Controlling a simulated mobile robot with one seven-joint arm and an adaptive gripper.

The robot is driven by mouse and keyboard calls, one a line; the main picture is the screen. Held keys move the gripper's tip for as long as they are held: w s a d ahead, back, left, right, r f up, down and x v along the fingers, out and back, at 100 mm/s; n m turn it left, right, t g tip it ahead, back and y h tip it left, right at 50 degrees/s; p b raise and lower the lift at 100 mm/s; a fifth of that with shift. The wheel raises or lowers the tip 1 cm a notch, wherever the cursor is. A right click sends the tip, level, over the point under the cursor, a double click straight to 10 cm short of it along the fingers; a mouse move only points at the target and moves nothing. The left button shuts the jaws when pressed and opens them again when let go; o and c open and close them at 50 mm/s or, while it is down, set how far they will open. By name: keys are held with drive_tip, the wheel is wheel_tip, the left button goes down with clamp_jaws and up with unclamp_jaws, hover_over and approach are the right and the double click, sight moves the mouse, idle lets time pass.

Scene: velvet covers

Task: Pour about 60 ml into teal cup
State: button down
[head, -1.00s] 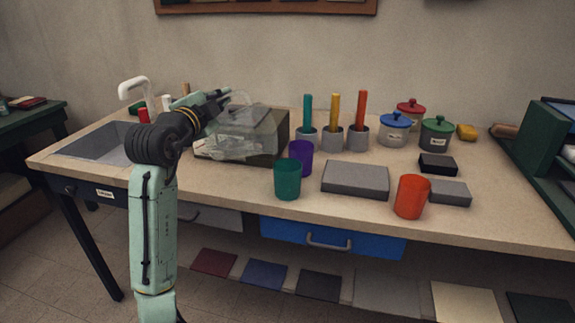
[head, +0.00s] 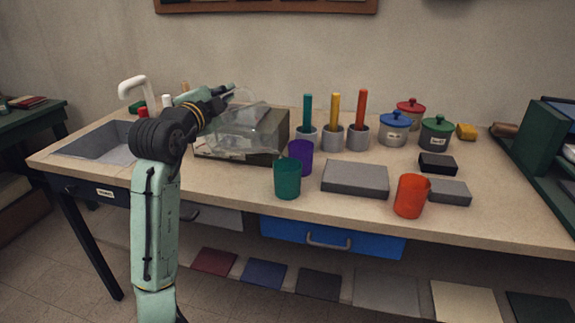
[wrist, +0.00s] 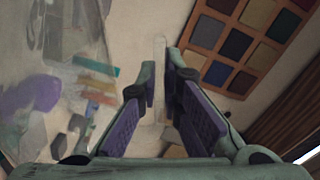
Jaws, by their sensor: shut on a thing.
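The teal cup (head: 287,180) stands upright near the front of the workbench in the head view. The purple cup (head: 301,157) is just behind it to the right. My gripper (wrist: 160,88) is shut on the narrow clear handle (wrist: 160,55) of a transparent jug, seen between its fingers in the wrist view. The jug's clear body (head: 232,135) shows in the head view, up and left of the teal cup, in front of a grey-brown box. The jug looks tilted. Its contents and spout are hard to make out, and the teal cup's inside is hidden.
An orange-red cup (head: 411,195) and a flat grey block (head: 355,179) stand to the right. Several grey holders with coloured sticks, and lidded jars (head: 396,128), line the back. The box (head: 265,140) is behind the jug. The sink (head: 100,142) is at left.

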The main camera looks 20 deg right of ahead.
drive_tip(key=shift+s+d+r+m, duration=0.35)
drive_tip(key=shift+d+r+m, duration=0.05)
drive_tip(key=shift+d+r, duration=0.1)
idle(1.6)
drive_tip(key=shift+w+a+f+n, duration=0.3)
drive_tip(key=shift+w+a, duration=0.05)
drive_tip(key=shift+a, duration=0.15)
drive_tip(key=shift+w+a+f+n, duration=0.25)
drive_tip(key=shift+w+a+n, duration=0.05)
drive_tip(key=shift+a, duration=0.15)
drive_tip(key=f, duration=0.1)
drive_tip(key=a+f+n, duration=0.1)
drive_tip(key=w+f+n+b, duration=0.1)
drive_tip(key=shift+a+f, duration=0.2)
drive_tip(key=shift+a, duration=0.1)
drive_tip(key=shift+w+a+n, duration=0.15)
drive_tip(key=shift+w+n, duration=0.05)
drive_tip(key=shift+n, duration=0.1)
drive_tip(key=shift+w+a+f+n, duration=0.15)
drive_tip(key=shift+a+f+n, duration=0.05)
drive_tip(key=shift+f+n, duration=0.25)
drive_tip(key=shift+w+a+f+n, duration=0.1)
drive_tip(key=shift+a+f+n, duration=0.1)
drive_tip(key=shift+f+n, duration=0.25)
drive_tip(key=shift+f, duration=0.1)
